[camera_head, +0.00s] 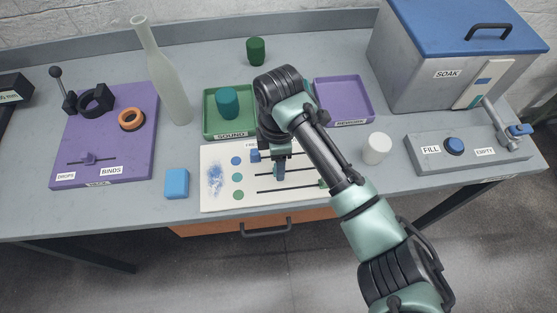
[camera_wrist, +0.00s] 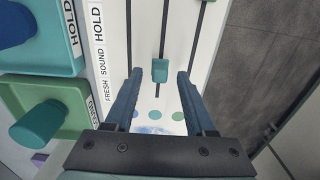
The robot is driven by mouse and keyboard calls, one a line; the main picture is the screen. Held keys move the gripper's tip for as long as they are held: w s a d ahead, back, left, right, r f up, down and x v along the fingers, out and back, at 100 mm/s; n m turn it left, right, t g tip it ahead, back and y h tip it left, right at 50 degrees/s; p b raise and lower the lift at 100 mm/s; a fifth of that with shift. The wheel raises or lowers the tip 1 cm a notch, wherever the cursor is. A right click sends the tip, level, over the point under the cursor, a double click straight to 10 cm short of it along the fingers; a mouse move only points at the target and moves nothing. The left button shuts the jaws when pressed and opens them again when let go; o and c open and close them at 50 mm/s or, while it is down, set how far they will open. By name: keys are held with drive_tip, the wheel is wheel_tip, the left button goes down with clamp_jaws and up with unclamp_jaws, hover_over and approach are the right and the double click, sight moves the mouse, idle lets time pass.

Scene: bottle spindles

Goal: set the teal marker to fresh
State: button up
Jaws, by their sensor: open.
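The teal marker (camera_wrist: 160,70) sits on the middle track of the white slider board (camera_head: 222,202). In the wrist view a short length of track shows between it and the track's dotted end, where the FRESH label (camera_wrist: 108,91) is. My gripper (camera_wrist: 160,73) is open, its fingers on either side of the marker with a gap visible on both sides. In the head view my gripper (camera_head: 280,172) is low over the board and largely hides the marker. A blue marker (camera_head: 255,156) is on the far track, and a green marker (camera_head: 323,183) is on the near track.
A green tray (camera_head: 207,128) with a teal cylinder (camera_head: 227,103) stands behind the board. A purple tray (camera_head: 372,107) is right of my arm. A white cylinder (camera_head: 377,148) and a blue block (camera_head: 176,183) stand beside the board. A tall bottle (camera_head: 165,80) is at back left.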

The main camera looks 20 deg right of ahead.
drive_tip(key=shift+f, duration=0.5)
drive_tip(key=shift+c, duration=0.2)
clamp_jaws()
idle(1.0)
